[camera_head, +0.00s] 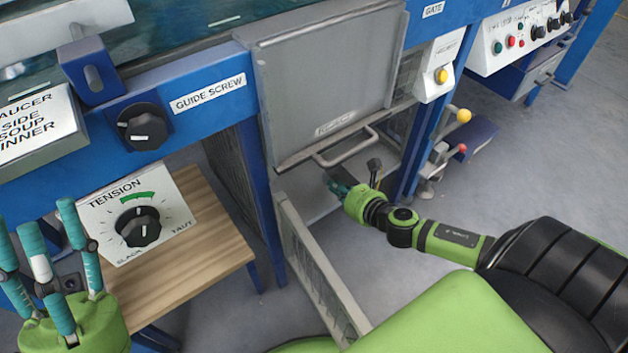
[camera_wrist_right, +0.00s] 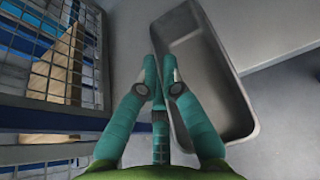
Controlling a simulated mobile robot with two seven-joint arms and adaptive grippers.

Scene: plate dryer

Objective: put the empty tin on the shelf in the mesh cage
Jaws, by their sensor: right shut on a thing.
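The empty tin (camera_wrist_right: 208,65) is a grey, rectangular, open-topped metal pan in the right wrist view. My right gripper (camera_wrist_right: 160,72) is shut on its near-left rim, and the pan extends away to the right. In the head view my right gripper (camera_head: 338,182) reaches in below the raised grey gate (camera_head: 330,75), and I cannot make out the tin there. The mesh cage shows as wire mesh at the left of the wrist view (camera_wrist_right: 62,60). Which surface is the shelf, and whether the tin rests on it, I cannot tell. My left gripper (camera_head: 38,235) is open and empty at the lower left.
The gate's handle (camera_head: 347,147) hangs just above my right gripper. A low mesh panel (camera_head: 318,265) stands swung out in front of the opening. A wooden shelf with the tension dial (camera_head: 138,226) is at the left. Open floor lies to the right.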

